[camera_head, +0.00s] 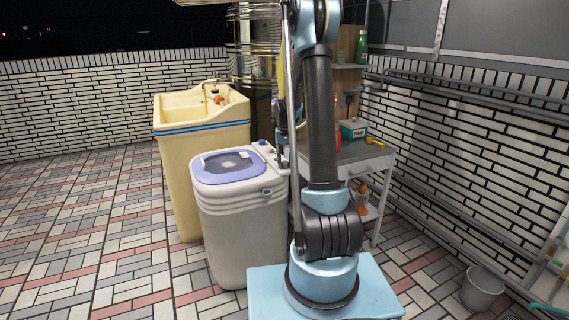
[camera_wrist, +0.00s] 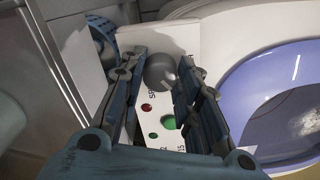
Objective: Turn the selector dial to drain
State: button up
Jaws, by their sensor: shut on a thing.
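The selector dial (camera_wrist: 160,74) is a grey round knob on a white control panel (camera_wrist: 146,120) in the wrist view. My gripper (camera_wrist: 163,65) has one finger on each side of it and is shut on it. The panel shows a red dot, green dots and part of some lettering; no "drain" mark is readable, and the dial's pointing direction cannot be told. In the head view the panel is at the back right of a white washing machine (camera_head: 240,225) with a lilac-rimmed lid (camera_head: 205,177). My arm partly hides that corner.
A cream sink (camera_head: 200,165) stands behind the machine. A grey work table (camera_head: 350,160) with a green-and-white box (camera_head: 353,128) is at the right. In the wrist view, a blue ribbed round part (camera_wrist: 101,27) lies beyond the left finger. A grey bucket (camera_head: 482,288) stands at the right.

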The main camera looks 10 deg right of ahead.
aim_at(285, 162)
jog(key=shift+m, duration=0.6)
jog(key=o, duration=1.1)
jog(key=shift+r, duration=0.1)
notch_tip(285, 162, up, 12)
jog(key=shift+f, duration=0.15)
